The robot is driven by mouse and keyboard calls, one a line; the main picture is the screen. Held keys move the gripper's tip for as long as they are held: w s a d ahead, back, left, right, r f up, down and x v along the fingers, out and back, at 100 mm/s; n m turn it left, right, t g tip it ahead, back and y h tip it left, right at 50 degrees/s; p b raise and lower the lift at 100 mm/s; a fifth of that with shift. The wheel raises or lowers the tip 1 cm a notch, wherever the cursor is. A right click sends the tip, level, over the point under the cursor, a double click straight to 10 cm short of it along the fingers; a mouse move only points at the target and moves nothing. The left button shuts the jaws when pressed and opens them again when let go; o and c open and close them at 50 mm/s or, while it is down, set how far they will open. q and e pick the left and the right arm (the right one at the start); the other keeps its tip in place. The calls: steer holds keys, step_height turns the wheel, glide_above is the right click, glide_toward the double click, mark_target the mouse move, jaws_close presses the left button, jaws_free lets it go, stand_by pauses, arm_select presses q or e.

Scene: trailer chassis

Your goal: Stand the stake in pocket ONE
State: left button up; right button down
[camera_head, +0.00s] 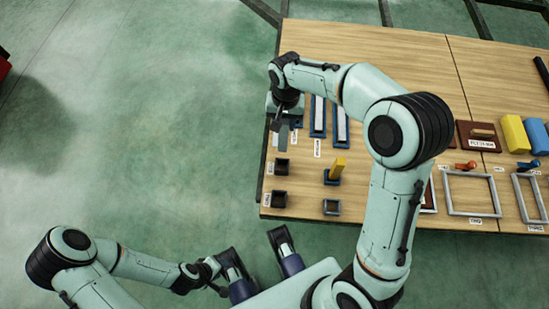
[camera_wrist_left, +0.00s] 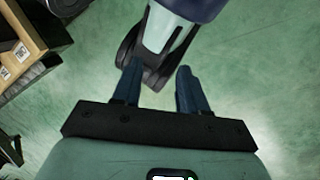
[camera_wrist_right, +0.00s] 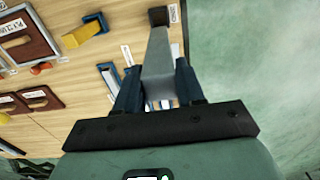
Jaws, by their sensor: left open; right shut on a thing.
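My right gripper (camera_head: 279,122) is at the table's left edge, shut on a grey stake (camera_head: 283,137). In the right wrist view the stake (camera_wrist_right: 158,55) runs from between the fingers toward a black pocket (camera_wrist_right: 158,15). I cannot tell whether its far end touches that pocket. Two black pockets sit along the left edge, an upper one (camera_head: 281,166) and a lower one (camera_head: 279,198). Each has a small label, too small to read, so I cannot tell which is ONE. My left gripper (camera_wrist_left: 159,68) is open and empty above the floor, away from the table.
A yellow stake (camera_head: 339,166) stands in a blue pocket (camera_head: 331,178); an empty pocket (camera_head: 331,207) lies below it. Blue trays (camera_head: 318,116) lie near the right gripper. Grey frames (camera_head: 472,214) and coloured blocks (camera_head: 513,133) lie farther right. Floor left of the table is clear.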

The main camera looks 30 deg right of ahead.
mark_target(284, 134)
step_height(284, 134, down, 13)
steer(key=b, duration=0.3)
steer(key=shift+s+d, duration=0.1)
arm_select(q)
steer(key=w+a+f+t+y+b, duration=0.1)
steer(key=w+a+f+t, duration=0.1)
steer(key=w+f, duration=0.3)
steer(key=shift+w+a+f+n, duration=0.25)
steer(key=shift+w+a, duration=0.45)
steer(key=shift+w, duration=0.35)
arm_select(e)
steer(key=shift+f, duration=2.8)
steer(key=shift+f, duration=0.15)
steer(key=c, duration=0.7)
jaws_free()
arm_select(q)
steer(key=shift+w, duration=0.1)
steer(key=s+d+r+g+p, duration=0.1)
steer(key=s+d+r+p, duration=0.1)
steer(key=s, duration=0.3)
steer(key=shift+d+r+h+p, duration=0.15)
steer(key=shift+r+h+p, duration=0.2)
steer(key=shift+r, duration=0.4)
arm_select(e)
step_height(284, 134, up, 13)
steer(key=shift+f, duration=0.2)
